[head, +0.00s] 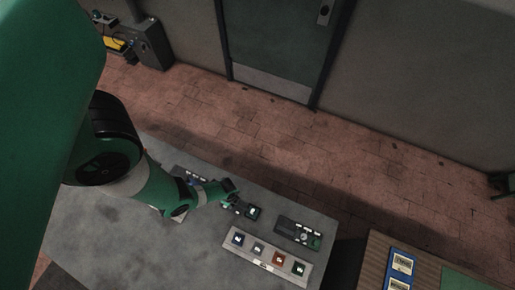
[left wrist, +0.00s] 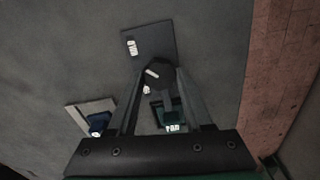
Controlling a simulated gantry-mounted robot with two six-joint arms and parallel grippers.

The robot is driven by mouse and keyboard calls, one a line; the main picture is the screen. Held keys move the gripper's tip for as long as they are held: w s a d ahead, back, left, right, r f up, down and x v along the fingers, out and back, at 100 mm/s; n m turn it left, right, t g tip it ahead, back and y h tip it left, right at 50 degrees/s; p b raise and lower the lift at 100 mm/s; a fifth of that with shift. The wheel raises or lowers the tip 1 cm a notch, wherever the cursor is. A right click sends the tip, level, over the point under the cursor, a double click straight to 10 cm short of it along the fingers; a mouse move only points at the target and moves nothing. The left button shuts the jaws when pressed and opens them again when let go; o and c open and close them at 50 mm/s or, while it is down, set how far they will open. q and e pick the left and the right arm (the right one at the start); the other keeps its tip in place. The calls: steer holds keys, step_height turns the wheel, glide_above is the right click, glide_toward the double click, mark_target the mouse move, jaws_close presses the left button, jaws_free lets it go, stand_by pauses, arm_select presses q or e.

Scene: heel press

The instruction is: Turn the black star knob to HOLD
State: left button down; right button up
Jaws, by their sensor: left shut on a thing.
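The black star knob (left wrist: 158,72) sits on a dark grey plate (left wrist: 150,36) in the left wrist view. A pale pointer mark shows on its top. White labels lie on the plate to the upper left and lower left of the knob; their text is too small to read. My left gripper (left wrist: 160,76) is shut on the knob, with a finger on each side of it. In the head view my left gripper (head: 231,189) reaches over a dark panel (head: 240,208); the knob itself cannot be made out there. My right gripper is in neither view.
A pale strip with several coloured buttons (head: 262,266) lies at the table's front right. Another dark panel (head: 298,233) is to the right on the grey table (head: 110,215). A green-edged labelled part (left wrist: 172,120) shows between my fingers. A blue button (left wrist: 98,122) is left of them.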

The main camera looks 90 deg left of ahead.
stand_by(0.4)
arm_select(q)
steer(key=shift+c, duration=1.5)
jaws_free()
step_height(320, 180, up, 8)
steer(key=p, duration=0.4)
steer(key=shift+f, duration=0.25)
